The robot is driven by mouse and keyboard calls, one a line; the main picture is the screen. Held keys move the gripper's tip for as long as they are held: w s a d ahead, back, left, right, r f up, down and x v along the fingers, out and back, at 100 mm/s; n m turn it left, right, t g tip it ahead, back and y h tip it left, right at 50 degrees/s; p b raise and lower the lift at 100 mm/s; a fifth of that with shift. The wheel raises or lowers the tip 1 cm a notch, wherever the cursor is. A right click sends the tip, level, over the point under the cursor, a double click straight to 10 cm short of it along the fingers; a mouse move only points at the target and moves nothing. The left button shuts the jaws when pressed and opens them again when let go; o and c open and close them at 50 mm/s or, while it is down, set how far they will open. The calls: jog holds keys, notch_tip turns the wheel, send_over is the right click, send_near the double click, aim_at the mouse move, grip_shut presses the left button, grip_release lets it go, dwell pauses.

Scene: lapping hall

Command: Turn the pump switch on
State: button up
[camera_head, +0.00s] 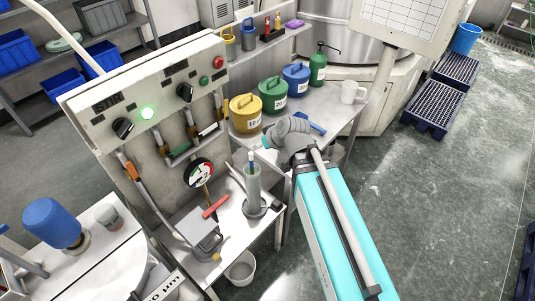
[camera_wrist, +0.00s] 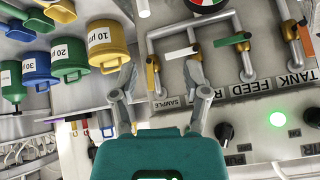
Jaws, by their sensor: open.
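A pale control panel (camera_head: 75,110) stands at the left in the head view. It carries a left black knob (camera_head: 122,128), a lit green lamp (camera_head: 147,112) and a right black knob (camera_head: 184,92). In the wrist view, the right knob (camera_wrist: 224,132) and the lit lamp (camera_wrist: 278,118) show at lower right. My gripper (camera_head: 270,134) is to the right of the panel, above the bench and apart from both knobs. In the wrist view its two fingers (camera_wrist: 160,72) are spread with nothing held between them.
Pipes with a white lever (camera_wrist: 182,53) and a green lever (camera_wrist: 232,40) run below the knobs. Yellow (camera_head: 246,114), green (camera_head: 273,95) and blue (camera_head: 296,78) canisters stand behind my gripper. A gauge (camera_head: 201,174) and grey cylinder (camera_head: 253,185) are lower down.

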jog(key=shift+s+d+f+b, duration=0.2)
jog(key=shift+d+f+b, duration=0.25)
jog(key=shift+d+f, duration=0.5)
jog(key=shift+a, duration=0.1)
jog(key=t+y+p, duration=0.2)
jog(key=y+p, duration=0.4)
jog(key=p, duration=0.6)
send_near(191, 92)
jog(key=s+d, duration=0.1)
jog(key=d, duration=0.1)
jog(key=shift+r, duration=0.4)
jog(key=shift+f, duration=0.1)
jog(key=b+x, duration=0.5)
jog(key=x, duration=0.8)
jog(key=shift+w+a, duration=0.1)
jog(key=shift+a, duration=0.2)
